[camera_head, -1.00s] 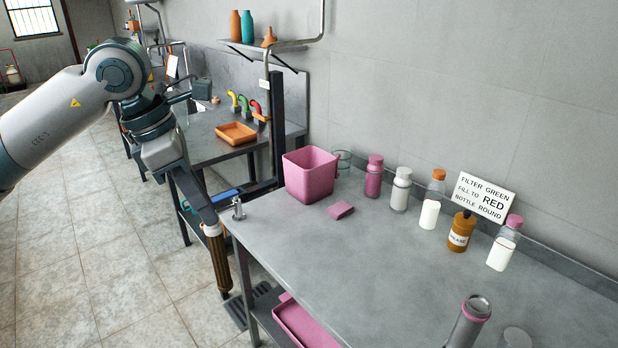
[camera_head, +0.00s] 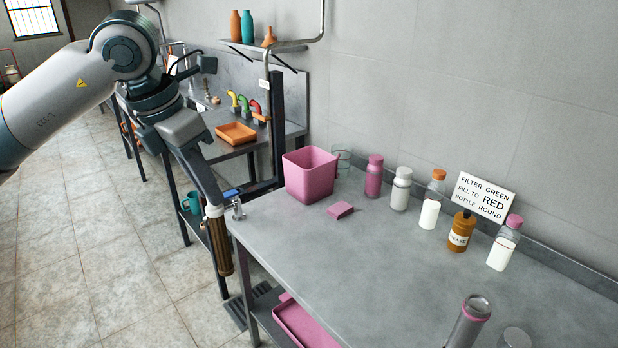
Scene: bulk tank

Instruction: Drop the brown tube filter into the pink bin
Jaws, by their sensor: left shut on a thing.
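The brown tube filter (camera_head: 221,248) hangs roughly upright, with a white collar at its top, just off the left edge of the grey table. My left gripper (camera_head: 213,210) is shut on its top end. The pink bin (camera_head: 311,175) stands open on the table's far left corner, to the right of the gripper and filter. The bin's inside is mostly hidden by its front wall. My right gripper is not in view.
A pink sponge (camera_head: 340,210) lies in front of the bin. Several bottles (camera_head: 401,188) line the wall. A metal cylinder (camera_head: 468,322) stands at the front. The table's middle is clear.

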